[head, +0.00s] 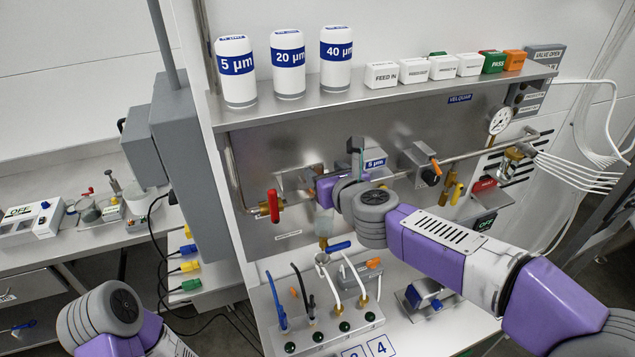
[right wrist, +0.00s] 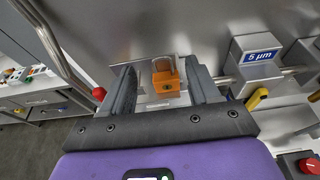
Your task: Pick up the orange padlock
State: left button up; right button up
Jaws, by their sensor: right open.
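The orange padlock (right wrist: 164,84) shows in the right wrist view, upright against a pale plate on the metal panel, with its shackle at the top. My right gripper (right wrist: 160,70) is open, with one dark finger on each side of the padlock. There is a gap between the padlock and each finger, and I cannot tell its depth between them. In the head view my right arm reaches in from the right to the panel, and I cannot make out the padlock there. Part of my left arm shows at bottom left, but its gripper is out of view.
Right of the padlock are a grey block labelled 5 µm (right wrist: 258,52) and a yellow handle (right wrist: 257,98). A red valve handle (head: 273,205) is to the left. Below stand a manifold with hoses (head: 330,330) and a blue lever (head: 338,246). A shelf (head: 400,92) with canisters overhangs.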

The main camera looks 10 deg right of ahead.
aim_at(318, 165)
jog(key=shift+x, duration=1.55)
jog(key=shift+d, duration=0.1)
jog(key=shift+r, duration=0.1)
jog(key=shift+c, duration=0.2)
grip_shut()
